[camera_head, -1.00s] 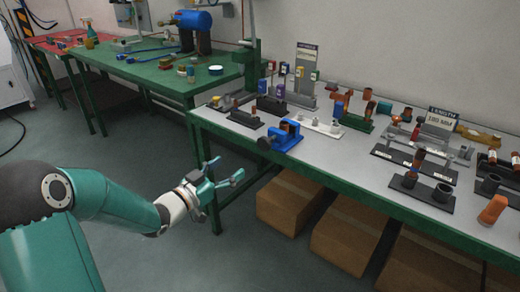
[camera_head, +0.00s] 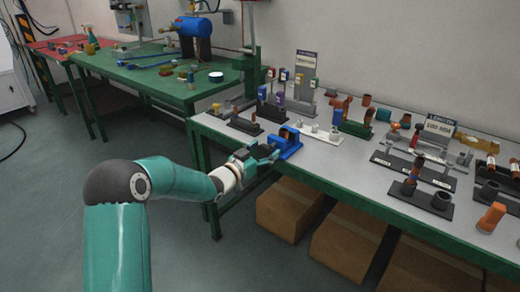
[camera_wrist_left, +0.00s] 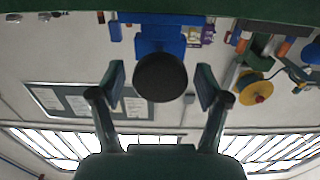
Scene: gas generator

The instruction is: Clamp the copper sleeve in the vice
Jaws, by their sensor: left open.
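The blue vice (camera_head: 290,147) stands at the front left edge of the grey-topped bench. A small copper-brown piece, perhaps the copper sleeve, shows at the vice's jaws (camera_head: 285,132); whether it is gripped I cannot tell. My left gripper (camera_head: 266,154) is open at the vice's front, by its handle end. In the left wrist view the vice's round black knob (camera_wrist_left: 161,77) lies between my spread fingers, with gaps on both sides. The blue vice body (camera_wrist_left: 160,40) is behind it. My right gripper is not in view.
The bench (camera_head: 335,172) carries several racks and stands with fittings behind and right of the vice. An orange cylinder (camera_head: 491,217) stands at the right. Cardboard boxes (camera_head: 290,208) lie under the bench. A green table (camera_head: 150,75) is at the back left.

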